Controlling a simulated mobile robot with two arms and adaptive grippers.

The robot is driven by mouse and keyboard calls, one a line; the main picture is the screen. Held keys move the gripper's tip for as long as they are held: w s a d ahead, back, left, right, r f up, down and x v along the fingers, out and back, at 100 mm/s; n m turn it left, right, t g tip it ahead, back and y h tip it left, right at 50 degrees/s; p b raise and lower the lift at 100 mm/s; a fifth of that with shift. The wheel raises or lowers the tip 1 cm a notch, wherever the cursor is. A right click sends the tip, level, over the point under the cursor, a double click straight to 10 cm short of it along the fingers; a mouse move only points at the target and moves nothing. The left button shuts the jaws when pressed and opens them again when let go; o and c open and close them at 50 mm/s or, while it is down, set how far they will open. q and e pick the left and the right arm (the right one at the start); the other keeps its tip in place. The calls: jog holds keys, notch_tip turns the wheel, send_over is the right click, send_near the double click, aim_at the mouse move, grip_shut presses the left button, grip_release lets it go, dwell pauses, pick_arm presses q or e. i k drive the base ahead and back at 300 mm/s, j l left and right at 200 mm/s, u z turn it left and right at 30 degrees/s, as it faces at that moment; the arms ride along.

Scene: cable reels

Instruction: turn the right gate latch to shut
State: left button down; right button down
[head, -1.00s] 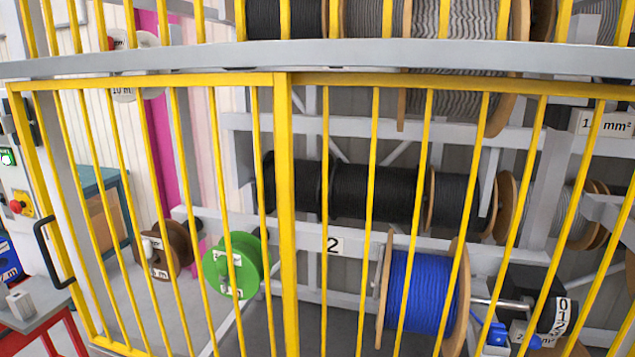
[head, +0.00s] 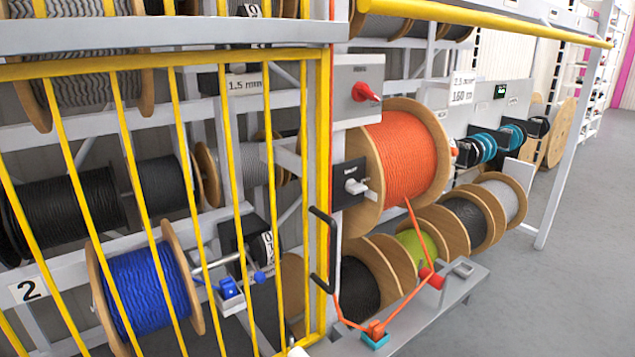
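A black latch box (head: 349,187) with a small white label and a light grey turn knob (head: 356,187) is mounted on the post at the right edge of the yellow gate (head: 327,120). The knob points roughly sideways, to the right. The label is too small to read, so I cannot tell whether the knob stands at open or shut. The gate's black pull handle (head: 324,262) is just below and left of the box. The gate's bars stand in front of the left racks.
A grey switch box (head: 358,88) with a red knob is above the latch box. A large orange cable reel (head: 402,155) sits close to its right. An orange cable runs down to a grey shelf (head: 430,315). Grey floor (head: 585,220) is clear at right.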

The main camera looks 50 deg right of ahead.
aim_at(352, 187)
jog(key=z, duration=1.8)
